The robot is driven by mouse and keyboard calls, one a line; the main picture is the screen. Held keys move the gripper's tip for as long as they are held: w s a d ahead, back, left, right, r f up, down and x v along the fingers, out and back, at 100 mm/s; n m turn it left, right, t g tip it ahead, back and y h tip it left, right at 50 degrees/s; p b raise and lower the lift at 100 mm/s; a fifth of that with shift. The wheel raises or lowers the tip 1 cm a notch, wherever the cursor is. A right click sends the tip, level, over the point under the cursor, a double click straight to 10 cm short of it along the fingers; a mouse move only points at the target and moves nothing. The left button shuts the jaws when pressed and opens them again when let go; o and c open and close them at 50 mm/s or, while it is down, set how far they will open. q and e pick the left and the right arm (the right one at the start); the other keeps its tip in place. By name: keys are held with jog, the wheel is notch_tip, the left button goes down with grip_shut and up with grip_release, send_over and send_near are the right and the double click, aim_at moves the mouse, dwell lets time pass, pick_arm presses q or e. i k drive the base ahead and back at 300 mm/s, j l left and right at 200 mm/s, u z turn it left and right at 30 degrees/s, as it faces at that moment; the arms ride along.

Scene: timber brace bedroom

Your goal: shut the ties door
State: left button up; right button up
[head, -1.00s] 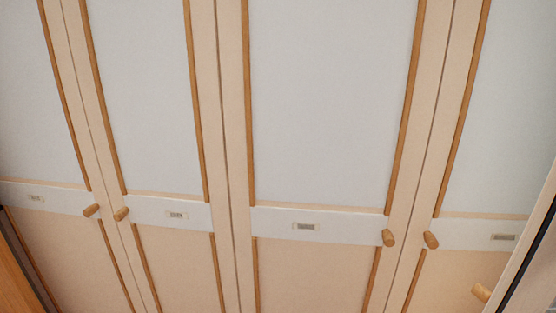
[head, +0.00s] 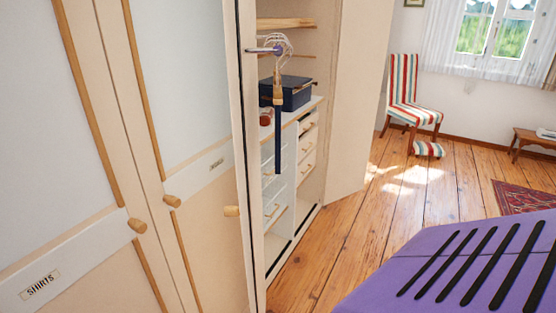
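The wardrobe stands open at its right-hand part in the head view. A cream door (head: 358,100) stands swung out on the far side of the opening, with no readable label. On the near side, a cream panel (head: 248,120) is seen almost edge-on, and a wooden knob (head: 231,211) sticks out leftward beside it. A dark tie (head: 278,140) hangs beside this panel, below a metal rack (head: 266,50). No ties label is readable, so I cannot tell for certain which door is the ties door. Neither gripper is in view.
The SHIRTS door (head: 50,130) and its neighbour (head: 190,90) look shut. Shelves, drawers (head: 307,150) and a dark blue box (head: 290,92) show inside. A purple surface with black bars (head: 440,270) fills the lower right. A striped chair (head: 412,108) stands beyond open wooden floor.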

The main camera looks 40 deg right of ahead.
aim_at(239, 16)
jog(key=i+j+z, duration=0.1)
jog(key=z, duration=0.35)
jog(key=j+z, duration=0.6)
jog(key=z, duration=0.25)
jog(key=j+z, duration=0.65)
jog(key=j, duration=0.2)
jog(key=l+u, duration=0.1)
jog(key=l, duration=0.55)
jog(key=k+l, duration=0.15)
jog(key=l, duration=0.45)
jog(key=u, duration=0.05)
